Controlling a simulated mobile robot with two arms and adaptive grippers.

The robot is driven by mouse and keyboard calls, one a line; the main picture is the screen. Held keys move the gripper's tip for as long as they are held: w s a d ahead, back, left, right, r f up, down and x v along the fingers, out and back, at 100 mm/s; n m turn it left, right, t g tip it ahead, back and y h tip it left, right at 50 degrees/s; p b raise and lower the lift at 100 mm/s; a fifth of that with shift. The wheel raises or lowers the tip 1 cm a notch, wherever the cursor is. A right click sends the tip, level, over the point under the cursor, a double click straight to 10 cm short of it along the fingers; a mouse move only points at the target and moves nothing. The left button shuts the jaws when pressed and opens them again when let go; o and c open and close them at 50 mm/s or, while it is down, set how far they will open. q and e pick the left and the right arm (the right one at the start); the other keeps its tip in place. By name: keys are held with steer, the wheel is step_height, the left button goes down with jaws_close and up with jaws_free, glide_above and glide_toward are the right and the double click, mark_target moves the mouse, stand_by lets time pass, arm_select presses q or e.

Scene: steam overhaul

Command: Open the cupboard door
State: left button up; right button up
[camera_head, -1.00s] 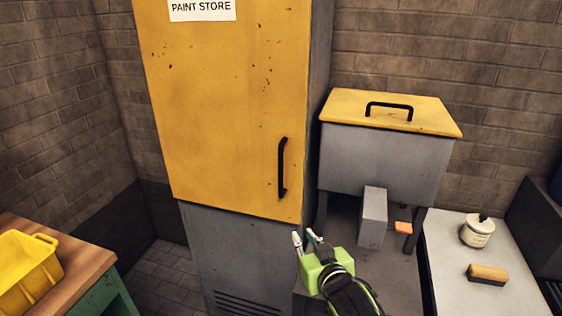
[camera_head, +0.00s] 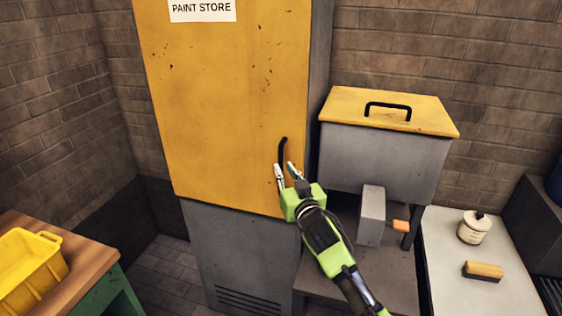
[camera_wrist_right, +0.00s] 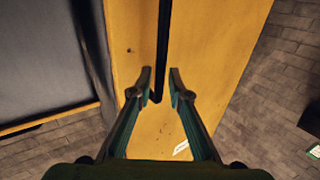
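The cupboard has a yellow door (camera_head: 225,100) with a "PAINT STORE" label, and the door is shut. Its black vertical bar handle (camera_head: 283,152) is near the door's right edge; the lower part is hidden behind my right gripper. My right gripper (camera_head: 285,168) is at the handle's lower part, fingers pointing up. In the right wrist view the gripper (camera_wrist_right: 160,80) is open, with the black handle (camera_wrist_right: 165,45) running between its fingertips and a gap on each side. My left gripper is not in view.
A grey bin with a yellow lid (camera_head: 385,110) stands close right of the cupboard. A pale worktop (camera_head: 480,300) with a jar (camera_head: 474,228) and a brush (camera_head: 484,271) is at the right. A wooden bench (camera_head: 85,262) with a yellow crate (camera_head: 30,268) is at the left.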

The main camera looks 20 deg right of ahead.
mark_target(281, 165)
steer(key=shift+w+p, duration=0.3)
steer(key=shift+w, duration=1.8)
steer(key=shift+c, duration=0.4)
jaws_close()
